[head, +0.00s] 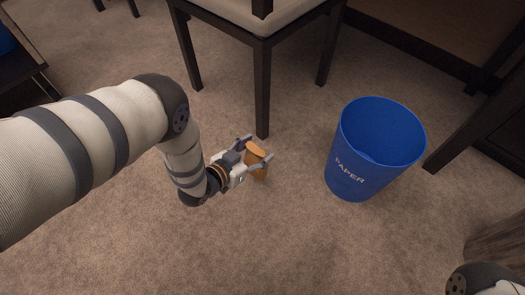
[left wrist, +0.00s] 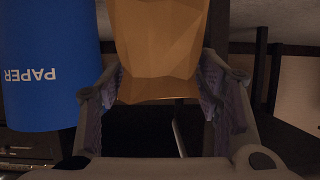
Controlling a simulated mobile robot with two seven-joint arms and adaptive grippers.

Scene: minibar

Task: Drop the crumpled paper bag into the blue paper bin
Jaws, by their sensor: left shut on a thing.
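The crumpled paper bag (head: 256,154) is a small orange-brown faceted lump. My left gripper (head: 259,151) is shut on it and holds it to the left of the blue bin. In the left wrist view the bag (left wrist: 158,50) sits between the two finger pads (left wrist: 160,88). The blue paper bin (head: 352,178), with PAPER in white on its side, stands upright on the carpet with its open top facing up. It also shows at the left of the left wrist view (left wrist: 45,60). The inside bottom of the bin is largely hidden. My right gripper is not in view.
A dark wooden chair (head: 262,90) with a pale seat stands behind my left gripper, one leg close to it. Dark furniture (head: 490,110) stands right of the bin. Carpet (head: 290,235) between gripper and bin and in front is clear.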

